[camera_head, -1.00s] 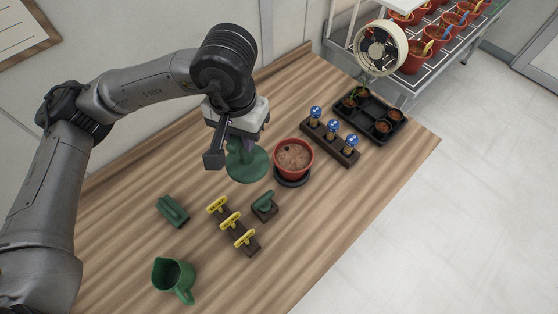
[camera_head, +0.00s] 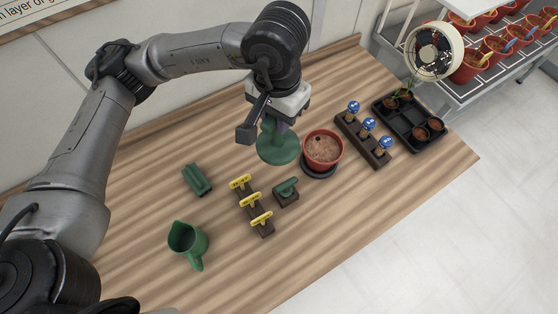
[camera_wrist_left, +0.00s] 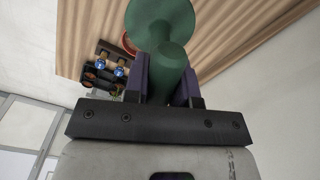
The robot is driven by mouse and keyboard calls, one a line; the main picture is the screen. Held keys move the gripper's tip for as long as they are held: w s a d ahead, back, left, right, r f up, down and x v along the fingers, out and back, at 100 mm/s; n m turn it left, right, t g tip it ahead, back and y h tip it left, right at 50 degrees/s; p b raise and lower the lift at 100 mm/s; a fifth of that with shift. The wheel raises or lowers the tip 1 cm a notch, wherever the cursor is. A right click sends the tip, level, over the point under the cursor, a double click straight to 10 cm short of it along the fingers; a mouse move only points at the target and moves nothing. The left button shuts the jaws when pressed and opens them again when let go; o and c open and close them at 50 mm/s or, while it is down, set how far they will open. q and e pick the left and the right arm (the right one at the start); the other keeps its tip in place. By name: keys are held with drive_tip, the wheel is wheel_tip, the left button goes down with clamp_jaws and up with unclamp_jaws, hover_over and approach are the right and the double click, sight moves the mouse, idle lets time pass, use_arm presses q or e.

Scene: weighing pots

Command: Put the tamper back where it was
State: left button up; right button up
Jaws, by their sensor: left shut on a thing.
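My left gripper (camera_head: 280,122) is shut on the tamper (camera_head: 278,149), a green tool with a round flat disc at the bottom. The tamper hangs upright, disc down, just left of the red pot. In the left wrist view the tamper's handle (camera_wrist_left: 170,65) sits between the two fingers (camera_wrist_left: 165,85). The red pot (camera_head: 338,158) full of brown soil stands on a dark round base. I cannot tell how far the disc is above the table. My right gripper is not in view.
On the wooden table (camera_head: 150,185) are a green block-like tool (camera_head: 196,180), a green jug (camera_head: 186,240), a rack of yellow tags (camera_head: 254,207), a small green-topped holder (camera_head: 286,192), a rack of blue tags (camera_head: 364,140) and a black tray (camera_head: 417,118). A fan (camera_head: 434,50) stands behind the tray.

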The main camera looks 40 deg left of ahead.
use_arm(q)
drive_tip(key=w+a+f+n+b, duration=0.1)
drive_tip(key=a+f, duration=0.3)
drive_tip(key=f, duration=0.8)
drive_tip(key=w+a+f+n+b, duration=0.1)
drive_tip(key=w+a+f+b, duration=0.1)
drive_tip(key=f, duration=1.1)
drive_tip(key=w+a+f+n+b, duration=0.1)
drive_tip(key=w+a+f, duration=0.3)
drive_tip(key=f, duration=0.8)
drive_tip(key=shift+a+f+n, duration=0.2)
drive_tip(key=shift+a+n, duration=0.4)
drive_tip(key=shift+a, duration=0.35)
drive_tip(key=shift+f+b, duration=0.2)
drive_tip(key=shift+b, duration=0.2)
drive_tip(key=o, duration=0.9)
drive_tip(key=shift+r, duration=0.1)
